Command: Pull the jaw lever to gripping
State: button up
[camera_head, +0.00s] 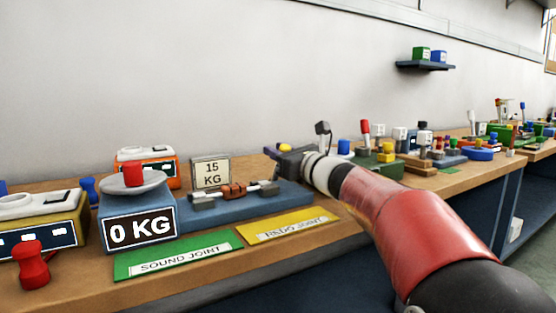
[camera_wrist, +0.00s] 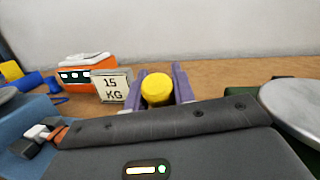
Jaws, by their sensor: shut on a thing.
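The blue tester (camera_head: 290,196) has a 0 KG display (camera_head: 140,230). Along its top, grey jaws (camera_head: 203,196) stand with a reddish-brown piece (camera_head: 233,190) between them. My gripper (camera_head: 276,152) is at the tester's far right end. In the wrist view, its purple fingers (camera_wrist: 160,88) stand on both sides of a round yellow knob (camera_wrist: 157,88) and are shut on it. The knob also shows in the head view (camera_head: 285,147). The lever stem under the knob is hidden by my gripper, so I cannot tell its tilt.
A 15 KG sign (camera_head: 211,173) and an orange device (camera_head: 148,164) stand behind the tester. Green (camera_head: 178,257) and yellow (camera_head: 288,226) mats lie in front. Several small devices crowd the bench at right.

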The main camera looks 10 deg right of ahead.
jog(key=o, duration=1)
jog(key=v, duration=0.7)
jog(key=shift+s+d, duration=0.2)
jog(key=shift+s, duration=0.2)
jog(key=shift+c, duration=0.6)
